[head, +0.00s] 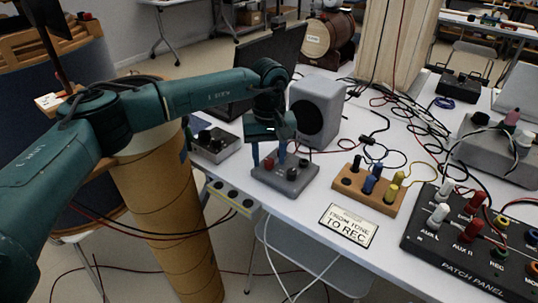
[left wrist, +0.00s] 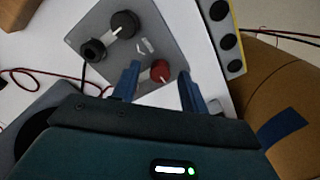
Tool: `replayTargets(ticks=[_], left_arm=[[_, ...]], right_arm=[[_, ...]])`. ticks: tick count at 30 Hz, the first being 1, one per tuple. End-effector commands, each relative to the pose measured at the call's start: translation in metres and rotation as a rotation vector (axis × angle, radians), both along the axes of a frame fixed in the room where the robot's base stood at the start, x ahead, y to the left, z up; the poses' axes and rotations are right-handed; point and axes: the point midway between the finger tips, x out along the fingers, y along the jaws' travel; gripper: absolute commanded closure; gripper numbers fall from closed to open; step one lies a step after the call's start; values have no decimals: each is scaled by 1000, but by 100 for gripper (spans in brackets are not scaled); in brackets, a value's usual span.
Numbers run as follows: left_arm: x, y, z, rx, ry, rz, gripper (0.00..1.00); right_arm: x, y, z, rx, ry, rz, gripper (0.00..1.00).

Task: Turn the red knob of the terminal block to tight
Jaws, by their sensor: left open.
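The grey terminal block (head: 270,180) stands near the front edge of the white table. It also fills the upper part of the left wrist view (left wrist: 100,68). Its red knob (left wrist: 160,71) has a pale pointer line; in the head view the red knob (head: 268,163) sits at the block's left. Two black knobs (left wrist: 124,24) are beside it on the block. My left gripper (head: 268,157) is over the block, open, its blue fingers on either side of the red knob. I cannot tell whether they touch it. My right gripper is not in view.
A grey speaker (head: 318,108) stands behind the block. A wooden block with colored posts (head: 368,190), a sign (head: 347,225) and a black patch panel (head: 470,240) are to the right. Loose cables cross the table. A brown cardboard tube (head: 170,215) stands by the table's left edge.

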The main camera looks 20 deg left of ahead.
Motion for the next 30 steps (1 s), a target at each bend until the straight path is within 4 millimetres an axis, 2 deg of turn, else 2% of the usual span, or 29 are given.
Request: replayTargets(ticks=[5,12,18,23,30], left_arm=[[1,0,31,-2,-6,0,56],[1,0,86,-1,-5,0,56],[1,0,117,-2,-4,1,56],[0,0,127,-1,-2,1,56],[0,0,128,-1,-2,0,56]], right_arm=[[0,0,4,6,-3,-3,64],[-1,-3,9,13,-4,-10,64],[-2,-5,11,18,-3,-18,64],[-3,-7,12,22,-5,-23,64],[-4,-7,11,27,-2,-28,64]])
